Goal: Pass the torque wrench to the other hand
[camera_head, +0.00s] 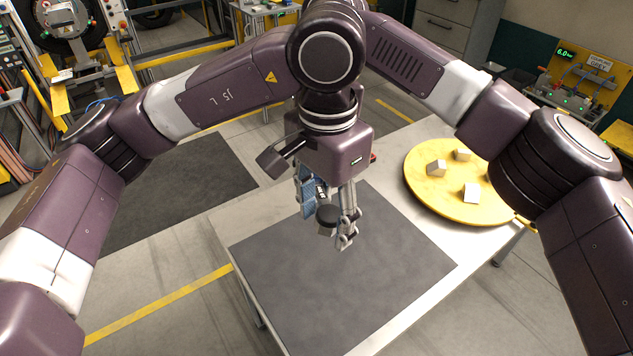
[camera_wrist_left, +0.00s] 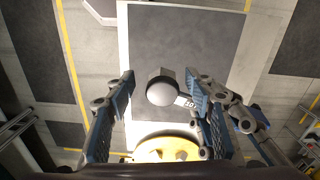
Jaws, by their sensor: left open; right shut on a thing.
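The torque wrench (camera_head: 327,214) shows only in part, as a dark rounded head with a paler lower end and a small display above it. The left wrist view shows this head (camera_wrist_left: 160,91) and a white display beside it. My left gripper (camera_head: 329,218) is open around the head, with blue pads on either side and gaps between. My right gripper (camera_wrist_left: 243,113) seems to show in part behind the left gripper's right finger, shut on the wrench. Most of it and the rest of the wrench are hidden in the head view by my wrists.
A dark mat (camera_head: 335,290) lies on the pale table (camera_head: 398,140) below the grippers and is clear. A yellow round tray (camera_head: 440,205) with several metal blocks (camera_head: 471,192) stands at the right. A bench with clamps (camera_head: 575,95) is at the back right.

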